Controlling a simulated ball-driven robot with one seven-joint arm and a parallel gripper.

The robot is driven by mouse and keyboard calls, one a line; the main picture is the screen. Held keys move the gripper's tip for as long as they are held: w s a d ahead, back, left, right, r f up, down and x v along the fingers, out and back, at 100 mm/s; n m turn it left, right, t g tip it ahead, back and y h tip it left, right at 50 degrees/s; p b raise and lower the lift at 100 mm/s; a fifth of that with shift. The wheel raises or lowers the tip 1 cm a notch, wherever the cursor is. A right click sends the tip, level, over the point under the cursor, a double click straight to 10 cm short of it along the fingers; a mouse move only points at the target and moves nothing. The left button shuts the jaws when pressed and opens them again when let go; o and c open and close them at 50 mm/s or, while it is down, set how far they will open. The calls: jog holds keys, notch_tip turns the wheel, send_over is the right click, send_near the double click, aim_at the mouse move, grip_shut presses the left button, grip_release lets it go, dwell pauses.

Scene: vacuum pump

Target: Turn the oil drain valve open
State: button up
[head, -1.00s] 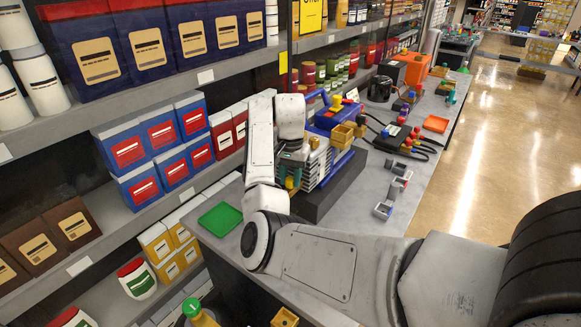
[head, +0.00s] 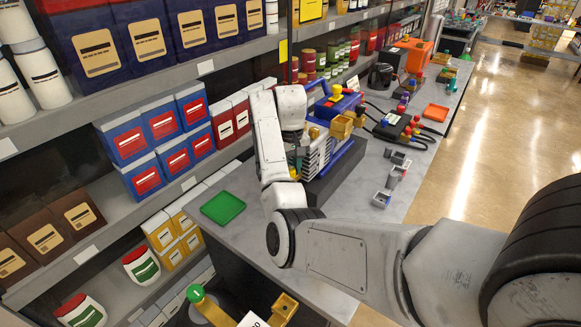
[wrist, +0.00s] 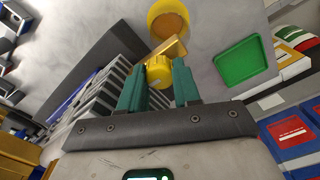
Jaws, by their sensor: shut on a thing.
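The vacuum pump (head: 318,157) has grey fins and blue parts and stands on a dark block (head: 345,175) on the grey bench. In the wrist view, a yellow ribbed knob (wrist: 159,72) sits at the end of the pump's finned side (wrist: 105,95), beside a gold-coloured bar (wrist: 172,48); it looks like the drain valve handle. My gripper (wrist: 158,82) has green fingers on either side of this knob and is shut on it. In the head view, my arm hides most of the gripper and the knob.
A round yellow cup (wrist: 168,20) is close beyond the knob in the wrist view. A green tray (head: 222,208) lies on the bench left of my arm. Shelves with blue boxes (head: 161,133) line the left.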

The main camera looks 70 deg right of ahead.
jog(key=shift+n, duration=0.3)
jog(key=o, duration=1.1)
jog(key=shift+c, duration=0.2)
notch_tip(320, 180, up, 11)
jog(key=shift+f, duration=0.15)
dwell(0.5)
